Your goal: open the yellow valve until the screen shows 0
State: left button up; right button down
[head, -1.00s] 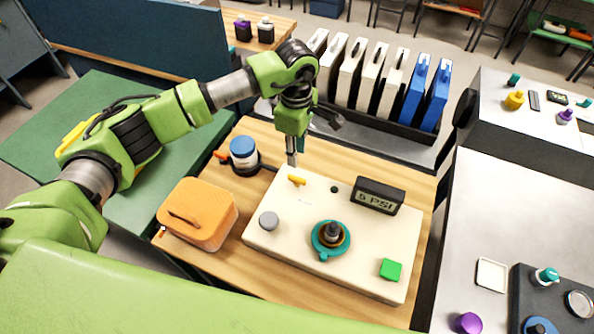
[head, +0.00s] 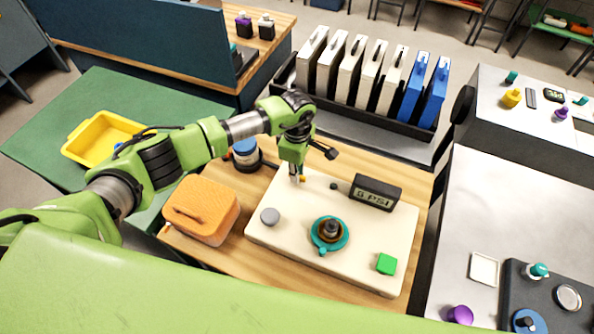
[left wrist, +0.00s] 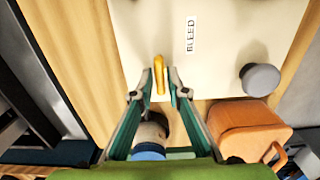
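The yellow valve handle (left wrist: 158,76) shows in the left wrist view between my left gripper's fingertips, near the printed word BLEED. In the head view only a bit of the handle (head: 302,180) shows beside the fingers. My left gripper (head: 297,177) is down at the far left part of the cream panel (head: 285,238). Its two fingers stand close on either side of the handle; whether both press on it I cannot tell. The dark screen (head: 375,192) on the panel seems to read 0 PSI, but the digit is small and blurred. My right gripper is out of view.
The panel also carries a grey knob (head: 270,216), a teal ring fitting (head: 330,234) and a green block (head: 386,264). An orange case (head: 202,208) and a blue-lidded jar (head: 246,152) stand beside it. A rack of white and blue binders (head: 350,75) stands behind.

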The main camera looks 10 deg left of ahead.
pick_arm(q)
grip_shut()
jog(key=shift+f+n+b, duration=0.15)
jog(key=shift+n+b, duration=0.9)
jog(key=shift+n, duration=0.15)
jog(key=n+b, duration=0.3)
jog(key=n, duration=0.2)
jog(key=n+b, duration=0.3)
jog(key=n, duration=0.2)
jog(key=shift+n, duration=0.4)
jog(key=shift+n+b, duration=0.65)
jog(key=shift+n, duration=1.15)
jog(key=shift+r, duration=0.2)
